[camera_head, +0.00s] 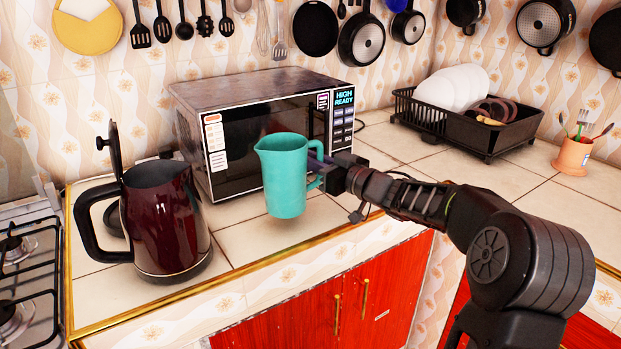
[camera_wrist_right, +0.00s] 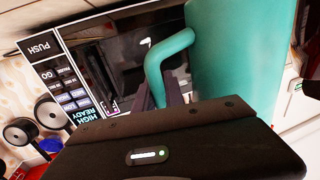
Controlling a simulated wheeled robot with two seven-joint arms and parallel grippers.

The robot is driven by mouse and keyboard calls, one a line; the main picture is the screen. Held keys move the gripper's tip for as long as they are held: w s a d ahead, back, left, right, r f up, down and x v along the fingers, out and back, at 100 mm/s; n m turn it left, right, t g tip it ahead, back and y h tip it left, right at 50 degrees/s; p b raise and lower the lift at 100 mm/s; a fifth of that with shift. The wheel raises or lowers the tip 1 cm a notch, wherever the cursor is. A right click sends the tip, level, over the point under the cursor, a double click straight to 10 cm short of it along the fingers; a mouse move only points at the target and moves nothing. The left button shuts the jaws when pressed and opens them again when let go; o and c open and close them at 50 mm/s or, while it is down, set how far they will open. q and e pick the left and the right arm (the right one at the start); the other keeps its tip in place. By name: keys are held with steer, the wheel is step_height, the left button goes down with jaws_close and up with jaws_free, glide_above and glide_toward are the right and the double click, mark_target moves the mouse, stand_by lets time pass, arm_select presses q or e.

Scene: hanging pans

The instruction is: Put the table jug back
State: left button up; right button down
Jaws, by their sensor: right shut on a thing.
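A teal jug (camera_head: 284,178) is upright in the head view, held just above the tiled counter in front of the microwave. My right gripper (camera_head: 318,168) comes from the right and is shut on the jug's handle. In the right wrist view the jug (camera_wrist_right: 238,55) fills the upper right, with its handle (camera_wrist_right: 168,62) at the fingers of my right gripper (camera_wrist_right: 160,95). My left gripper is not in view.
A dark red kettle (camera_head: 165,220) with its lid raised stands left of the jug. The microwave (camera_head: 255,120) is close behind. A black dish rack (camera_head: 465,120) and a utensil cup (camera_head: 573,154) stand at right. The stove (camera_head: 25,270) is at left. Tiled counter (camera_head: 410,145) between microwave and rack is clear.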

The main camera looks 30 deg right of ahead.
steer(key=shift+f+b, duration=0.5)
steer(key=shift+f, duration=1.8)
steer(key=c, duration=1.4)
jaws_free()
steer(key=shift+s, duration=0.15)
steer(key=s+d, duration=0.2)
steer(key=s, duration=0.9)
steer(key=shift+s+d+p, duration=0.15)
steer(key=shift+s+p, duration=0.15)
steer(key=shift+p, duration=0.05)
